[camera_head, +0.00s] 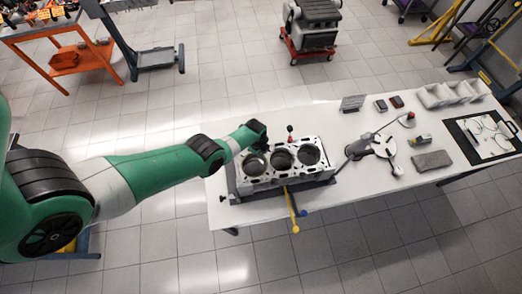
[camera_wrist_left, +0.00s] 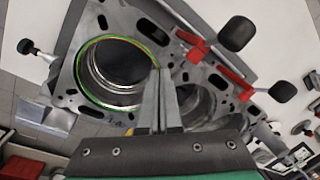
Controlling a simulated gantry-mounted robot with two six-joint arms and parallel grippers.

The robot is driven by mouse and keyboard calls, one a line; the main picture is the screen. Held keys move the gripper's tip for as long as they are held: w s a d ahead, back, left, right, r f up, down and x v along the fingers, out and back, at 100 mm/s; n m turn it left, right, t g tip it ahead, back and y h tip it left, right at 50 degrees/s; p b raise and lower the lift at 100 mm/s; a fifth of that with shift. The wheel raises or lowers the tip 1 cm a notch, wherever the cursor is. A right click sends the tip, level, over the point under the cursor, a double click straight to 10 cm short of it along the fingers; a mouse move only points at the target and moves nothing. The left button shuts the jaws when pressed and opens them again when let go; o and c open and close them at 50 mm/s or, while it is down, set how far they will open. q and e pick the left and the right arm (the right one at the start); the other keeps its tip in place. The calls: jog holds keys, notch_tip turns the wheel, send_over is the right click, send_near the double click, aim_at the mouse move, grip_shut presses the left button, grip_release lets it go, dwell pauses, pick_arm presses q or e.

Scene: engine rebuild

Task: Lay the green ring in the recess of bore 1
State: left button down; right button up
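The engine block (camera_head: 283,181) lies on the table with three round bores in a row in the head view. My left gripper (camera_head: 259,148) reaches down over the left bore (camera_head: 254,165). In the left wrist view the thin green ring (camera_wrist_left: 91,45) runs around the mouth of a bore, nearly concentric with it. My left gripper's fingers (camera_wrist_left: 161,75) are close together and meet the ring's right edge, with the ring's rim between the tips. I cannot tell whether the ring sits fully in the recess or slightly above it. My right gripper is not in view.
Red clamps with black knobs (camera_wrist_left: 237,33) stand on the block beside the bores. A grey stand with a round plate (camera_head: 384,146), a grey pad (camera_head: 432,160) and white bins (camera_head: 448,94) occupy the table's right side.

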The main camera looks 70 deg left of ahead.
pick_arm(q)
jog(key=c, duration=1)
grip_release()
jog(key=shift+c, duration=0.2)
